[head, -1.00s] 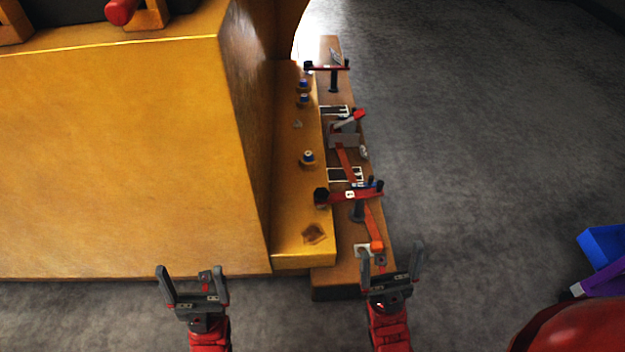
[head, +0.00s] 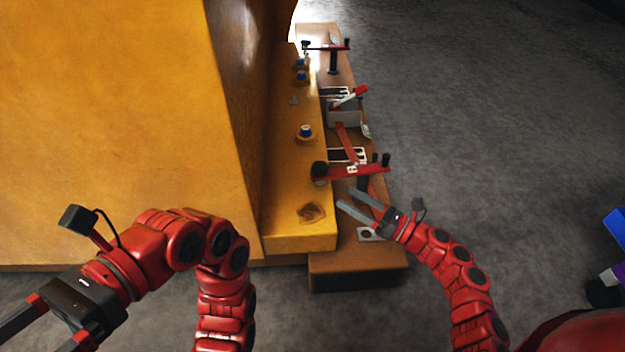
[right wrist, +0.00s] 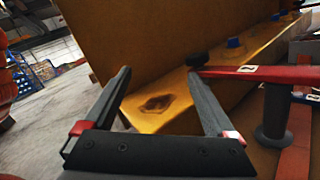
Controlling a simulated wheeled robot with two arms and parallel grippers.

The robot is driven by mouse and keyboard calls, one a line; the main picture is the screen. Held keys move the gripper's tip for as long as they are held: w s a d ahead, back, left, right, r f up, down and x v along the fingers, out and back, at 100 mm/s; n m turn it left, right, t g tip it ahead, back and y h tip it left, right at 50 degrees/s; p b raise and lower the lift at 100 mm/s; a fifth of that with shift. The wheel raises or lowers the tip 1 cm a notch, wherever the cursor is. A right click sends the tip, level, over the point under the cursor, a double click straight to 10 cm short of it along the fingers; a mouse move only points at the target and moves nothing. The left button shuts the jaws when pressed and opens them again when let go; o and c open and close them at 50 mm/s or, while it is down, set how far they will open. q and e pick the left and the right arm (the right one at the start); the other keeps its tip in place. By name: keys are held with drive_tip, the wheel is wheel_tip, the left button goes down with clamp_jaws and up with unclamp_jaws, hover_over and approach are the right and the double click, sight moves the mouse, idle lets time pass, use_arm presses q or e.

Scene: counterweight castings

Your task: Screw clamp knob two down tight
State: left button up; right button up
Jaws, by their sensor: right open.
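The nearer clamp has a red arm (head: 350,172) with a white label, whose mark I cannot read for sure. A black knob (head: 319,170) sits at its left end over the yellow ledge, and dark upright handles stand at its right end. In the right wrist view the knob (right wrist: 196,60) is just beyond the right-hand finger. My right gripper (head: 348,200) is open and empty, on the near side of the clamp arm, apart from the knob. My left gripper (head: 45,330) is open at the lower left, partly cut off by the frame edge.
A second red clamp (head: 326,47) stands at the far end. Blue-topped studs (head: 305,132) stand on the yellow ledge (head: 290,235). The brown bench (head: 340,272) carries orange-red and white parts. The large yellow casting (head: 110,110) fills the left.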

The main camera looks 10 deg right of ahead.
sight(313, 164)
drive_tip(key=w+d+f+n+h+b, duration=0.1)
drive_tip(key=w+d+f+n+h, duration=0.15)
drive_tip(key=w+n, duration=0.2)
drive_tip(key=shift+m+t, duration=0.3)
drive_tip(key=shift+m, duration=0.05)
drive_tip(key=x, duration=1.4)
drive_tip(key=shift+w+a+r, duration=0.15)
drive_tip(key=shift+w+r, duration=0.2)
use_arm(q)
drive_tip(key=s+a+f+t+h, duration=0.1)
drive_tip(key=s+a+f+t, duration=0.1)
drive_tip(key=f, duration=0.3)
drive_tip(key=shift+s+a+t, duration=0.4)
drive_tip(key=shift+s+a, duration=0.15)
drive_tip(key=shift+a, duration=0.15)
use_arm(e)
drive_tip(key=shift+x, duration=0.8)
drive_tip(key=shift+s, duration=0.1)
drive_tip(key=c, duration=1.4)
